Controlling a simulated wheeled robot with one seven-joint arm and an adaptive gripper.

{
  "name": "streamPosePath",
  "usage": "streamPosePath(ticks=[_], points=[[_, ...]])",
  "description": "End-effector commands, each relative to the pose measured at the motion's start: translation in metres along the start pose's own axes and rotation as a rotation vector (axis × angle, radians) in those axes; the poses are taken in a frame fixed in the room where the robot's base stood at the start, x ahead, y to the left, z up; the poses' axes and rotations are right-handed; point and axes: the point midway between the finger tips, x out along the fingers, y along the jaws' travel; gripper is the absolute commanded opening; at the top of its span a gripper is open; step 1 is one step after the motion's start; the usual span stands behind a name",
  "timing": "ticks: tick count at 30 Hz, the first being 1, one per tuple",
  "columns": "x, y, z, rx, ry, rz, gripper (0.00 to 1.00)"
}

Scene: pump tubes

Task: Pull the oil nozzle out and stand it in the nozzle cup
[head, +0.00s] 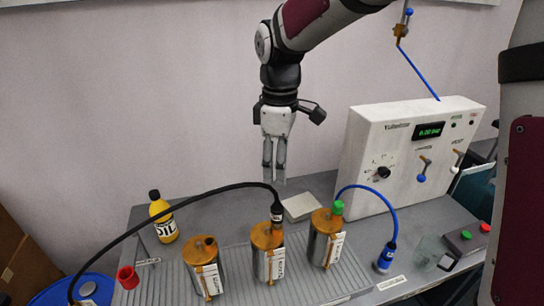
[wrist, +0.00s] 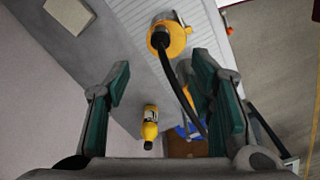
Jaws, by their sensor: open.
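The oil nozzle (head: 277,208) is a black piece with a white label at the end of a black hose. It stands upright in the top of the middle orange-topped pump (head: 268,262). In the wrist view the nozzle (wrist: 160,39) shows over the pump's yellow-orange top, beyond my fingertips. A small red cup (head: 128,278), which appears to be the nozzle cup, stands at the table's left front, beside a small label plate. My gripper (head: 274,172) is open and empty, pointing down above the nozzle and apart from it. Its two fingers (wrist: 160,64) frame the hose in the wrist view.
The hose (head: 160,213) arches left over the table to a blue drum (head: 75,292). A yellow oil bottle (head: 163,217) stands back left. Pumps stand left (head: 204,268) and right (head: 326,240), the right one with a green-ended blue hose. A white control box (head: 405,150) stands right.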

Motion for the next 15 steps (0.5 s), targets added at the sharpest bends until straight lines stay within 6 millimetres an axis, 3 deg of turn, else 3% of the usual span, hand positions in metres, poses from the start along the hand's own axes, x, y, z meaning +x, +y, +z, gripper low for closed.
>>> streamPosePath(ticks=[5,15], points=[[0.016,0.0,-0.001,-0.008,-0.003,-0.005,0.49],[0.075,-0.001,0.0,-0.005,-0.004,-0.006,0.49]])
